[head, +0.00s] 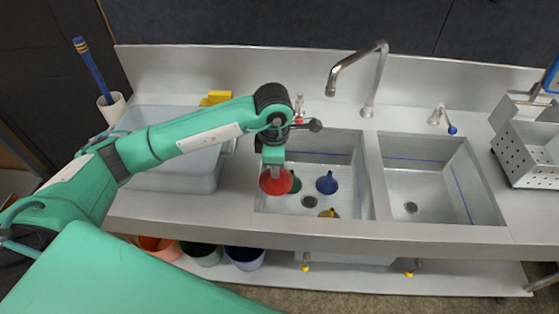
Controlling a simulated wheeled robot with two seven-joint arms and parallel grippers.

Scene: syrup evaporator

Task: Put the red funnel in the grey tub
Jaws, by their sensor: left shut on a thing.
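The red funnel (276,182) hangs from my left gripper (273,168), which is shut on it over the left edge of the left sink basin. My gripper hides the funnel's upper part. The grey tub (172,180) stands on the counter to the left, partly hidden behind my left arm. My right gripper is out of view.
The left basin (350,205) holds a blue funnel (327,183), a yellow funnel (329,213) and a green funnel (295,183). The right basin (430,190) looks empty. A tall faucet (375,75) rises behind the basins. A perforated metal basket (528,155) stands at right.

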